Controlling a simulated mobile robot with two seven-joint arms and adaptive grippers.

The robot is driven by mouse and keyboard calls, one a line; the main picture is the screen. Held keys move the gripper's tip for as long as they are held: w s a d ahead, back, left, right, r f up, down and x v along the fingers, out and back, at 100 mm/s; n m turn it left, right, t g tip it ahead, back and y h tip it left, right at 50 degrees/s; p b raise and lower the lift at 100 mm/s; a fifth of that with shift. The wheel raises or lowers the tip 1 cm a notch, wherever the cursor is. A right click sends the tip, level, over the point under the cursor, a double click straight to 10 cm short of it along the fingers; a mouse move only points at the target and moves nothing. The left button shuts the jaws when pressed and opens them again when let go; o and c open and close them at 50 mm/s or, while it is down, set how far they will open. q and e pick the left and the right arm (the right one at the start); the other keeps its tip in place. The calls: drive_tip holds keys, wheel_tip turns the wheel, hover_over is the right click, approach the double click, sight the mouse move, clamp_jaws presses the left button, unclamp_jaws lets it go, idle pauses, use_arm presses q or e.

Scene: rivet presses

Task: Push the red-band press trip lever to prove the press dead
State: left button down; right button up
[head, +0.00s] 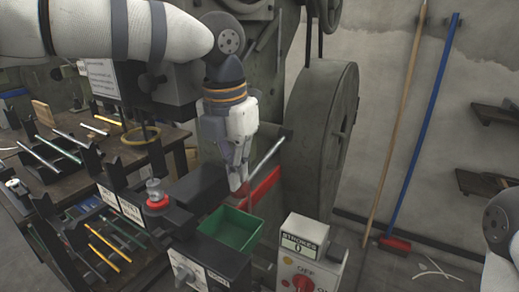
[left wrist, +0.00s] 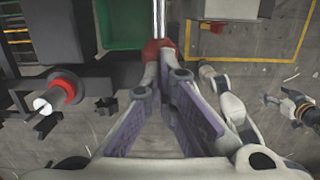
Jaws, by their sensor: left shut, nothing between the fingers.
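The trip lever is a silver rod (head: 268,154) with a red knob at its lower end, beside the grey-green press. A red band (head: 264,187) shows on the press beside it. My left gripper (head: 237,186) points down at the knob end, with its fingers shut and empty. In the left wrist view the red knob (left wrist: 155,47) is right at the fingertips, with the rod (left wrist: 160,18) running up from it. I cannot tell whether they touch.
A green bin (head: 232,229) sits just below the gripper. A control box (head: 302,250) marked STROKES 0 stands to its right. A large flywheel (head: 322,135) is behind. A red-collared spindle (head: 157,198) and a tool-laden bench (head: 75,190) are left. Poles lean on the wall.

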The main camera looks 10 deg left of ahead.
sight(237, 192)
use_arm(q)
drive_tip(key=shift+s+f, duration=0.1)
drive_tip(key=shift+f, duration=0.9)
use_arm(e)
drive_tip(key=shift+s, duration=0.1)
use_arm(q)
drive_tip(key=shift+f, duration=0.15)
drive_tip(key=shift+s+d+f, duration=0.1)
drive_tip(key=shift+f, duration=0.8)
use_arm(e)
drive_tip(key=shift+s+d+f, duration=0.1)
drive_tip(key=shift+s, duration=0.1)
use_arm(q)
drive_tip(key=shift+f, duration=0.1)
wheel_tip(237, 192, up, 6)
drive_tip(key=s+a, duration=0.1)
drive_tip(key=s, duration=0.1)
drive_tip(key=shift+a+f, duration=0.15)
drive_tip(key=shift+f, duration=0.1)
use_arm(e)
drive_tip(key=shift+w, duration=0.3)
use_arm(q)
drive_tip(key=shift+s, duration=0.1)
